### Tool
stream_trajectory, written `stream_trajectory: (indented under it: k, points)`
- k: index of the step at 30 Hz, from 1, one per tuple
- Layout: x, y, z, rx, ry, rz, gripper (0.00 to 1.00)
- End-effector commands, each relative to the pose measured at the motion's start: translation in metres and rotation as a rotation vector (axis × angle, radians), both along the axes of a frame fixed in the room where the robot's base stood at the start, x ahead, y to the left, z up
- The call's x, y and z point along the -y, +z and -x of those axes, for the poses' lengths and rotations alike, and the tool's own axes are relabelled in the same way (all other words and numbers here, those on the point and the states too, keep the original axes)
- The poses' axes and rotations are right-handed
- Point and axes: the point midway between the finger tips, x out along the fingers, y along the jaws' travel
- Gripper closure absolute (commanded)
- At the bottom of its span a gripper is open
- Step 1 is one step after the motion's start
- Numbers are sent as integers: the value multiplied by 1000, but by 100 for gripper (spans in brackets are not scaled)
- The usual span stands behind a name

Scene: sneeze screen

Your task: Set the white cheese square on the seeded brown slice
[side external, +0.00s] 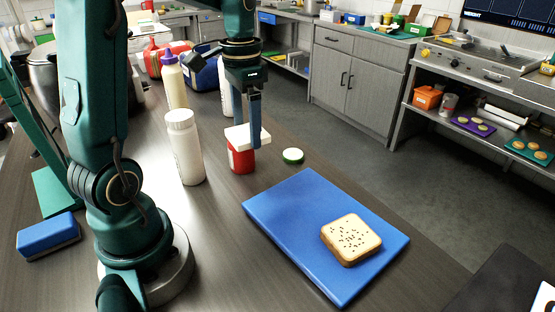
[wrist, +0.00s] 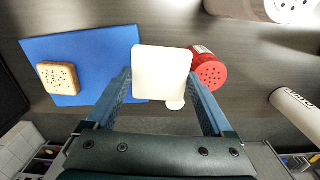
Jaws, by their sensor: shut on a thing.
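The white cheese square (wrist: 161,73) is held flat between the two fingers of my gripper (wrist: 163,95), which is shut on it. In the side view my gripper (side external: 252,140) points down and the cheese (side external: 238,135) shows in front of a finger, at about the top of a red container. The seeded brown slice (side external: 351,239) lies seed side up on the blue board (side external: 285,215), near its right end. In the wrist view the slice (wrist: 58,77) is at the left, well apart from the cheese. Whether the cheese touches the container is unclear.
The red container (side external: 241,159) stands below the cheese. A white bottle (side external: 185,147) and a purple-capped bottle (side external: 174,82) stand left. A blue sponge (side external: 48,236) lies far left. The board's left half is clear.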

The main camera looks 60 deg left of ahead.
Motion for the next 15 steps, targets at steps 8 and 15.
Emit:
stream_trajectory:
  k: [8, 15]
  points:
    - [1, 7, -14, 0, 199, 0, 69]
    - [54, 6, -58, -1, 278, 0, 69]
